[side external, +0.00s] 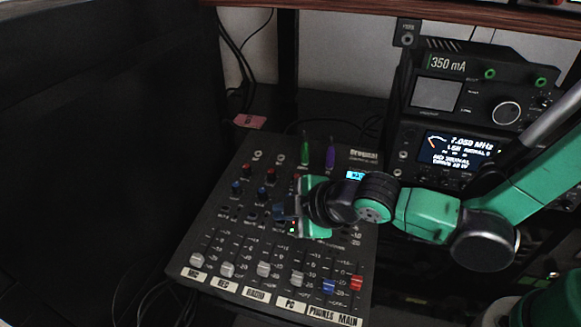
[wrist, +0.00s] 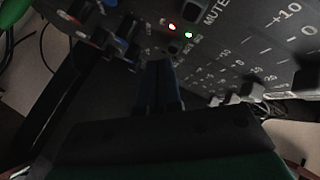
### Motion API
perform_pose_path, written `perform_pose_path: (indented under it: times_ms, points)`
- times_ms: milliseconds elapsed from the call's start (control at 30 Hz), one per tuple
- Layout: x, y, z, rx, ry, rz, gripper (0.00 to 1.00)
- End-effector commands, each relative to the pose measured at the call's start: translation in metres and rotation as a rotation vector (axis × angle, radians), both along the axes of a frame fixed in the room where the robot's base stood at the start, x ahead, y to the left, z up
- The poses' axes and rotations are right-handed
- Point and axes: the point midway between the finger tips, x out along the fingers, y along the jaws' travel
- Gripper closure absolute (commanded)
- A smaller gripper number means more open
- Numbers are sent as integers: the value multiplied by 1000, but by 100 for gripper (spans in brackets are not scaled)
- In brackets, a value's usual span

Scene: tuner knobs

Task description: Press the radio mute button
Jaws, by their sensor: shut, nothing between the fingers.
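The mixer (side external: 215,235) lies on the table with its fader columns labelled MIC, REC, RADIO, PC, PHONES and MAIN along the front edge. The RADIO label (side external: 256,295) is third from the left. My gripper (side external: 284,211) is shut and empty, low over the middle of the panel, above the RADIO and PC faders. In the wrist view my shut fingertips (wrist: 158,72) point at the panel. A dark button (wrist: 190,11) beside the printed word MUTE shows there; I cannot tell which channel it belongs to. My gripper hides part of the panel's middle.
A red light (wrist: 172,27) and a green light (wrist: 188,35) glow near the fingertips. Knobs (wrist: 124,30) stand close by on the left. Green and purple plugs (side external: 330,153) rise at the mixer's back. A radio stack (side external: 455,148) stands at the right.

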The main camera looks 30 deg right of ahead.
Motion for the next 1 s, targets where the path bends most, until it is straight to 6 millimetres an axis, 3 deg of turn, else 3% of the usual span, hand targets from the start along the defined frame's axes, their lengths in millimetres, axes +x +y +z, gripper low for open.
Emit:
perform_pose_path:
  times_ms: [1000]
  points:
    - [0, 0, -3, 0, 0, 0, 100]
